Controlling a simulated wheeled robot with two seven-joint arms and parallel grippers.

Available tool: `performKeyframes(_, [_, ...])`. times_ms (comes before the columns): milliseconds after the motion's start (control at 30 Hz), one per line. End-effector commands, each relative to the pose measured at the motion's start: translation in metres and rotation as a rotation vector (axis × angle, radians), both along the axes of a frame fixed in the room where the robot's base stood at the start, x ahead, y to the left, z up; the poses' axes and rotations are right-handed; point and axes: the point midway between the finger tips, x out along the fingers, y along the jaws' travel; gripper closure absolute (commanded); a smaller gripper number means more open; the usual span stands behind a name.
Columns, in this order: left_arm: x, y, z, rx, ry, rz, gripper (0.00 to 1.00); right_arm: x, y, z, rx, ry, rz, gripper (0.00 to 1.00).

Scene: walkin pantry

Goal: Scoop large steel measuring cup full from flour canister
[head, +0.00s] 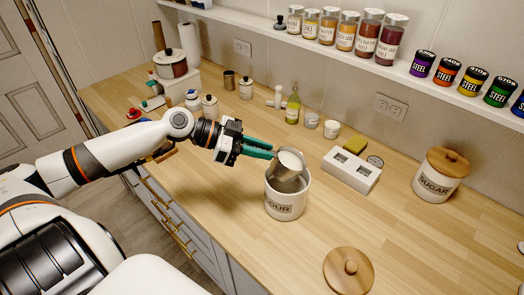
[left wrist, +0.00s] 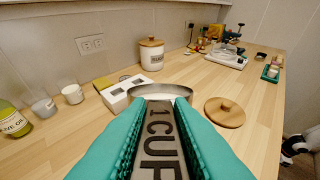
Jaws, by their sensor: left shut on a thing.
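My left gripper (head: 262,151) is shut on the handle of the steel measuring cup (head: 284,178). The handle (left wrist: 161,140) reads "1 CUP" between the teal fingers in the left wrist view. The cup is tilted at the mouth of the white flour canister (head: 286,207), its lower part inside the rim. A pale surface shows in the cup; I cannot tell for sure whether it is flour or shine. The canister is open, and its round wooden lid (head: 348,271) lies on the counter in front. It also shows in the left wrist view (left wrist: 225,112). My right gripper is not seen.
A white block with two openings (head: 351,170) stands right of the canister, and a lidded sugar canister (head: 440,176) farther right. An oil bottle (head: 293,107) and small cups stand behind. Spice jars line the shelf above. Counter between canister and lid is clear.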

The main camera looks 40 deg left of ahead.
Motion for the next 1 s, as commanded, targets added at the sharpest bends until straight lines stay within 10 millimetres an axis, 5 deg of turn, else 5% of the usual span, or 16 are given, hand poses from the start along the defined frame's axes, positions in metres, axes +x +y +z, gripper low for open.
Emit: performKeyframes(1000, [-0.004, 0.006, 0.0, -0.119, -0.088, 0.002, 1.0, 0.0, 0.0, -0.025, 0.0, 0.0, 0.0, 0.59])
